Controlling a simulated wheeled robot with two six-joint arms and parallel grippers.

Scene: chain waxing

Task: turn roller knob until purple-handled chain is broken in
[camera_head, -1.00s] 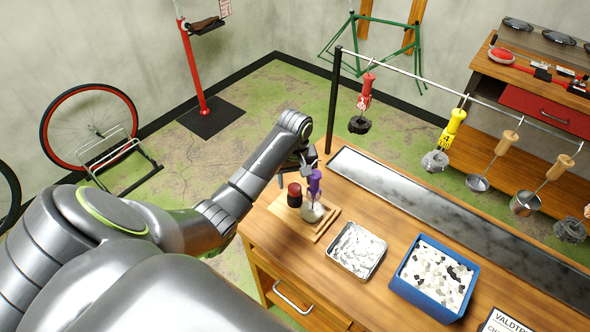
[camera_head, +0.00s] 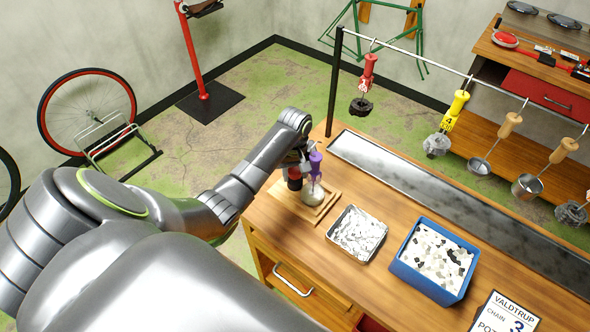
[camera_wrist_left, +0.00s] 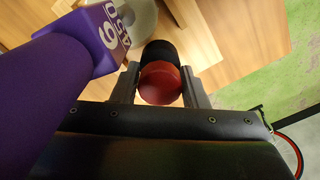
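The roller knob, red on top and black below, shows in the left wrist view (camera_wrist_left: 160,82) and in the head view (camera_head: 294,178). It stands on a small wooden base (camera_head: 325,207) on the workbench. My left gripper (camera_wrist_left: 160,76) has one finger on each side of the knob, with very little room between; firm contact does not show. The purple-handled chain (camera_head: 315,163) stands beside the knob, its lower end at a round grey roller part (camera_head: 313,195). Its purple handle, marked 6, fills the left of the wrist view (camera_wrist_left: 60,85). My right gripper is out of view.
A foil-lined tray (camera_head: 341,249) and a blue bin (camera_head: 433,286) of pale pieces stand right of the base. A rail (camera_head: 425,57) with hanging tools, red-handled and yellow-handled ones among them, runs behind the bench. A metal strip (camera_head: 400,180) lies along the bench's back.

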